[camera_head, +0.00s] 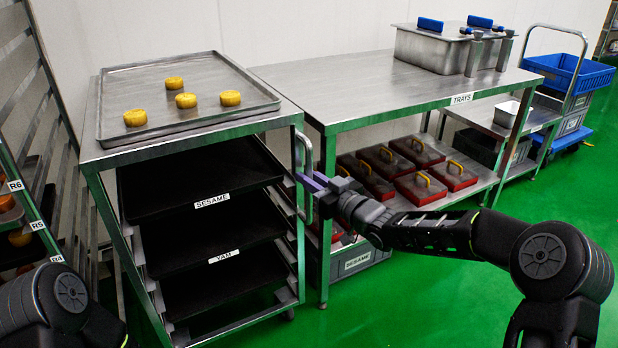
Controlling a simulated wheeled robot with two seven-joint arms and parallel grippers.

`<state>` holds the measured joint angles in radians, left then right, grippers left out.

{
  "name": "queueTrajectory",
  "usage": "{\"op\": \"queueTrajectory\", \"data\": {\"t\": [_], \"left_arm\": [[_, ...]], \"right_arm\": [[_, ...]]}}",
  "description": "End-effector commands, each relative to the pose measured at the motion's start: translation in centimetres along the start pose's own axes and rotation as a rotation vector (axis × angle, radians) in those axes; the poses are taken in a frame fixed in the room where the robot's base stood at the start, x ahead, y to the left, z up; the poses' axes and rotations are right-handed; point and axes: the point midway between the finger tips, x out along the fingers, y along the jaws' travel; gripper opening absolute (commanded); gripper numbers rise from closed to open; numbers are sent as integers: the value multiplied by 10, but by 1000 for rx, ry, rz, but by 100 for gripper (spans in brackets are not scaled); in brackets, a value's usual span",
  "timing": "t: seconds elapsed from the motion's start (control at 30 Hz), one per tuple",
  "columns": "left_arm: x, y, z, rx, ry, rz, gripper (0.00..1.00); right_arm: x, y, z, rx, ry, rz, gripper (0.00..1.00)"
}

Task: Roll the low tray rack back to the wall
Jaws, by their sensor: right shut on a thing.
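The low tray rack (195,140) stands left of centre, a metal frame with black trays on its shelves. Labels on it read SESAME and YAM. A steel tray (190,108) with several round yellow pastries (187,100) lies on its top. My right gripper (311,183) is shut on the vertical loop handle (305,160) at the rack's right side; the fingers partly hide the handle. My left arm shows at the bottom left, but its gripper is out of view.
The TRAYS table (400,92) stands close on the rack's right, with a steel bin (440,48) on top and red boxes (420,188) below. A tall rack (25,200) is at the left. A blue crate trolley (570,73) stands far right. Green floor (420,300) is clear in front.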

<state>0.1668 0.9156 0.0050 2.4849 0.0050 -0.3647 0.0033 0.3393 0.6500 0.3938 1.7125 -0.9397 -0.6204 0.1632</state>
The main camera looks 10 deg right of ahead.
Motion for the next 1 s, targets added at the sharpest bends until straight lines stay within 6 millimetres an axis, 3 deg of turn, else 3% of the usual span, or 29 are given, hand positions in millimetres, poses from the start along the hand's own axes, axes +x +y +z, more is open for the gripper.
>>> {"op": "queueTrajectory", "data": {"t": [0.17,0.2,0.47,0.77,1.0], "left_arm": [[0,0,0,0,0,0,27],[0,0,0,0,0,0,27],[0,0,0,0,0,0,27],[-1,0,0,0,0,0,27],[-7,4,1,2,-4,1,27]], "right_arm": [[1,1,-2,0,3,3,0],[1,1,-2,0,3,3,18],[1,1,-2,0,3,3,38],[-2,1,-2,-1,2,2,38],[-30,2,-3,-1,1,4,38]]}}
